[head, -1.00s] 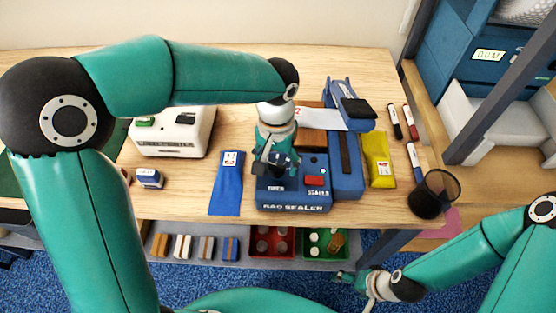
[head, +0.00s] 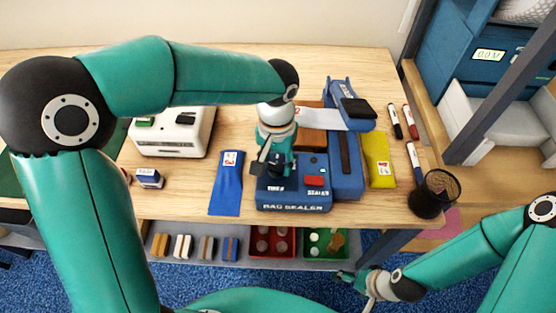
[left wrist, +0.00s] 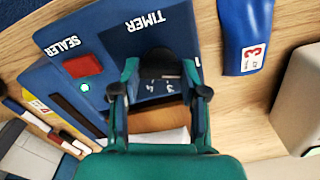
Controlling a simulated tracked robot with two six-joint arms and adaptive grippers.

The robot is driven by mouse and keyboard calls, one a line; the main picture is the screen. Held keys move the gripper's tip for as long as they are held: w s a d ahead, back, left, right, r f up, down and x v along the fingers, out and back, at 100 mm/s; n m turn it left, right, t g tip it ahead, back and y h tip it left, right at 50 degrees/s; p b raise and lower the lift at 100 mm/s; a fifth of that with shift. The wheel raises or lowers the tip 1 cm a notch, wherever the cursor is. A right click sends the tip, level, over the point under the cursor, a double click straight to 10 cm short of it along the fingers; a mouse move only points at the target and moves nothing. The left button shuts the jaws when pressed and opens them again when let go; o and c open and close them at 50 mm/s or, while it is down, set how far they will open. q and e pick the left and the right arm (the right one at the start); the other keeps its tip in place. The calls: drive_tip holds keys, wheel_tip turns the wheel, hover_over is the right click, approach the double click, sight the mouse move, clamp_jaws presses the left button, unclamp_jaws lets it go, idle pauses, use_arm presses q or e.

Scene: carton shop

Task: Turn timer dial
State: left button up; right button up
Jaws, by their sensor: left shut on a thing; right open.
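The blue bag sealer (head: 292,207) stands near the front edge of the table, with a red button (head: 314,181) marked SEALER on its right. In the left wrist view, the black timer dial (left wrist: 160,62) sits by the TIMER label. My left gripper (head: 273,172) is over the sealer's left side. In the left wrist view its fingers (left wrist: 160,72) are shut on the dial from both sides. In the head view the gripper mostly hides the dial. My right gripper (head: 352,278) is open and empty, low in front of the table.
A blue packet (head: 227,185) lies left of the sealer and a yellow packet (head: 379,160) right of it. A white machine (head: 173,132) stands at the back left. A mesh cup (head: 433,194) stands at the right corner. A green light (left wrist: 84,87) glows beside the red button.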

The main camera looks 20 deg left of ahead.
sight(277, 164)
use_arm(q)
drive_tip(key=shift+m, duration=0.3)
drive_tip(key=m, duration=0.5)
drive_tip(key=shift+m, duration=0.4)
drive_tip(key=o, duration=1.1)
drive_tip(key=shift+o, duration=0.2)
wheel_tip(277, 164, up, 12)
